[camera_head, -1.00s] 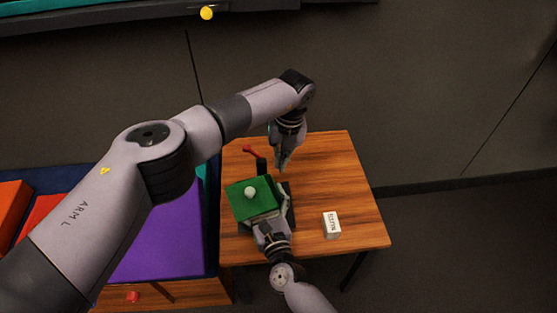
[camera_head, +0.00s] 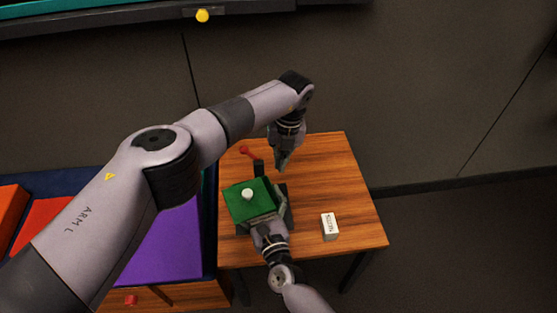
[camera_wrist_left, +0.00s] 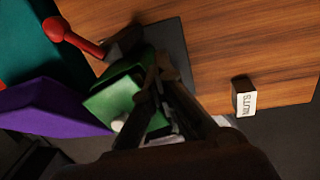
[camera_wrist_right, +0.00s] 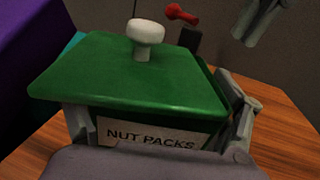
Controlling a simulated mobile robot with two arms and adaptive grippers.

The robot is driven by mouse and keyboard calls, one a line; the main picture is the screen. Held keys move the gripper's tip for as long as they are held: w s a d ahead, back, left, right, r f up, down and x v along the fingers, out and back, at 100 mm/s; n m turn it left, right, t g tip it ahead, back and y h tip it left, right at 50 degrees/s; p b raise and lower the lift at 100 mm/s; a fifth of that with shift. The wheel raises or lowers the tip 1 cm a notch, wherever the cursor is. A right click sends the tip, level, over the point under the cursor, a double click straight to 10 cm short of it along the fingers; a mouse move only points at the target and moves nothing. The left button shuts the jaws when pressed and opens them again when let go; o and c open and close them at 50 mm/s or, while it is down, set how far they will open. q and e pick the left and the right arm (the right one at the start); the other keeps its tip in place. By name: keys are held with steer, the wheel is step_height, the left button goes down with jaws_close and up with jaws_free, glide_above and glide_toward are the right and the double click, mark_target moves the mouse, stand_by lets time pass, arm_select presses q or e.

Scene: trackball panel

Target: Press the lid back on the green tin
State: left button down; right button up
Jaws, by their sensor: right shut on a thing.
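The green tin, labelled NUT PACKS (camera_wrist_right: 150,139), stands on the left part of the wooden table. Its green lid (camera_head: 240,203) with a white knob (camera_wrist_right: 146,34) covers the top and overhangs the label side; whether it is fully seated I cannot tell. My right gripper (camera_wrist_right: 165,128) is shut on the tin, with a finger at each side below the lid. My left gripper (camera_head: 283,164) points down behind and right of the tin, apart from it. Its fingers look together and empty. In the left wrist view, its fingers partly hide the lid (camera_wrist_left: 112,104).
A red ball-ended lever (camera_head: 249,152) on a dark block stands just behind the tin. A white box marked NUTS (camera_head: 329,227) stands at the table's right front. A purple block (camera_head: 165,245) lies to the left. The table's back right (camera_head: 335,165) is clear.

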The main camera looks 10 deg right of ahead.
arm_select(q)
steer(key=shift+w+d+f+m, duration=0.15)
steer(key=shift+d+m, duration=0.25)
steer(key=shift+d, duration=0.55)
stand_by(0.8)
arm_select(e)
steer(key=o, duration=1.5)
steer(key=shift+s, duration=0.1)
arm_select(q)
steer(key=shift+d, duration=0.1)
arm_select(e)
steer(key=shift+v, duration=3.9)
